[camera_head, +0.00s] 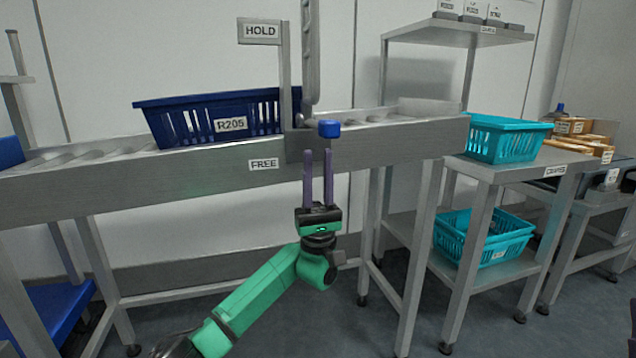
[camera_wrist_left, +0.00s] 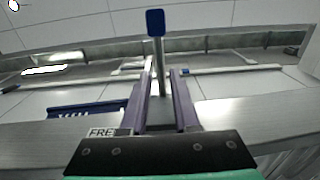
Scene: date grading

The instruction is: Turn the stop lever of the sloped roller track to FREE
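The stop lever's blue knob (camera_head: 329,129) shows at the front rail of the sloped roller track (camera_head: 400,145). In the left wrist view the knob (camera_wrist_left: 155,22) tops a grey rod that lines up between my fingers. A HOLD sign (camera_head: 260,31) stands on a post above the track. A FREE label (camera_head: 264,163) is on the front rail, left of the knob. My left gripper (camera_head: 318,153) points up with purple fingers apart, tips just below the knob. Gaps show beside the rod; I cannot tell if either finger touches it.
A dark blue crate (camera_head: 180,128) marked R205 sits on the rollers, left of the lever. A grey upright bar (camera_head: 310,50) rises beside it. A teal crate (camera_head: 515,122) stands on the side table, with another teal crate (camera_head: 450,240) below. The floor in front is clear.

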